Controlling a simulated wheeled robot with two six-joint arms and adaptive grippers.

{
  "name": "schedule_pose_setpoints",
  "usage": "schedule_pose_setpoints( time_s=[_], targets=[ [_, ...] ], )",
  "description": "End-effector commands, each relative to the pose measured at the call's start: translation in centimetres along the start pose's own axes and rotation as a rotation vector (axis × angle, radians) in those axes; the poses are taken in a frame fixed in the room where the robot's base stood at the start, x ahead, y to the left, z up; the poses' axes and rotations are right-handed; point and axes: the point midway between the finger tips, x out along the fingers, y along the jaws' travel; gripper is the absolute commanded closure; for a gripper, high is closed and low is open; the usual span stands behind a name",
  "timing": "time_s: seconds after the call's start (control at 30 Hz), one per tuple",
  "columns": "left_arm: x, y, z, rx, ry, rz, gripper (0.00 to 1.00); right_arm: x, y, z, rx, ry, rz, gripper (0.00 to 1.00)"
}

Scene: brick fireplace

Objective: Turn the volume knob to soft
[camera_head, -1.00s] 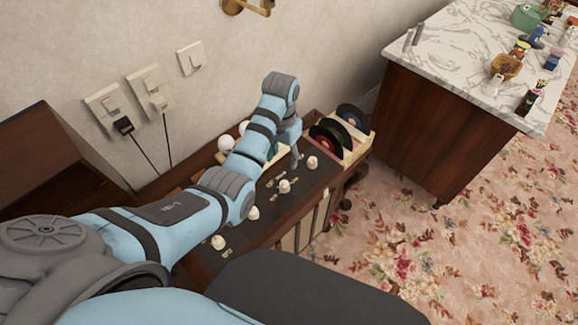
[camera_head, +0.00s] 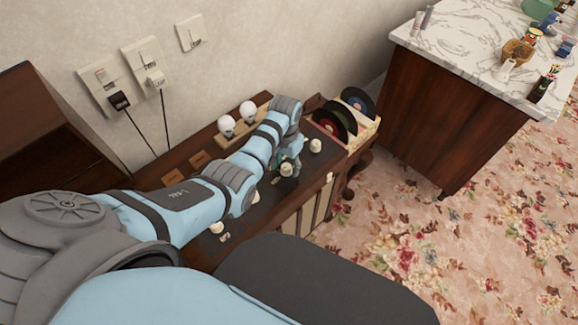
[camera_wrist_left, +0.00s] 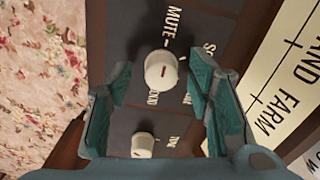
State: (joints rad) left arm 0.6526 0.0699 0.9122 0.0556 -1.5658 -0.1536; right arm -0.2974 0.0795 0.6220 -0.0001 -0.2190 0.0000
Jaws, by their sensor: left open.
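The volume knob (camera_wrist_left: 161,70) is a round cream knob with a short red mark, on a dark panel. In the wrist view, white words stand around it; "MUTE" is readable, and others are partly hidden. My left gripper (camera_wrist_left: 160,88) is open, with one teal finger on each side of this knob. I cannot tell whether the fingers touch it. In the head view, my left gripper (camera_head: 284,163) is at a cream knob (camera_head: 287,170) on the console. My right gripper is not in view.
A second knob (camera_wrist_left: 143,146) is close by in the wrist view. Another knob (camera_head: 316,146) is nearer the record crate (camera_head: 362,134). Two white bulb-like balls (camera_head: 247,108) stand behind my arm. A marble-topped cabinet (camera_head: 480,50) is at right, with floral carpet (camera_head: 430,240) in front.

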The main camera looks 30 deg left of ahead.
Motion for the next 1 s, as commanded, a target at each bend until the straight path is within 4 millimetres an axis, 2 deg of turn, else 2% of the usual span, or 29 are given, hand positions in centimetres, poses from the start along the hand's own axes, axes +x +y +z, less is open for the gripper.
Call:
schedule_pose_setpoints(
  time_s=[0.07,0.33,0.37,0.4,0.73,1.0],
  targets=[
    [-0.1,0.0,0.0,-0.001,0.000,0.000,0.56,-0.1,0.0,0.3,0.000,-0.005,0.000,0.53],
    [-0.1,0.0,0.0,0.001,0.000,0.000,1.00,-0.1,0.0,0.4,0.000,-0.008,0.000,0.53],
    [-0.1,0.0,-0.1,0.001,0.000,0.000,1.00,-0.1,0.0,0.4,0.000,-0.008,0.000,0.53],
    [-0.1,1.0,-0.1,0.003,0.001,0.002,1.00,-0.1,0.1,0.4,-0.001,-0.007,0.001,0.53],
    [-0.2,0.2,0.0,0.057,-0.002,0.004,1.00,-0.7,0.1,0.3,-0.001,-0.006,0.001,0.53],
    [-0.3,0.2,0.0,0.224,-0.001,0.004,1.00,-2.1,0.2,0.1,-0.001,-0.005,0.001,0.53]
  ],
)
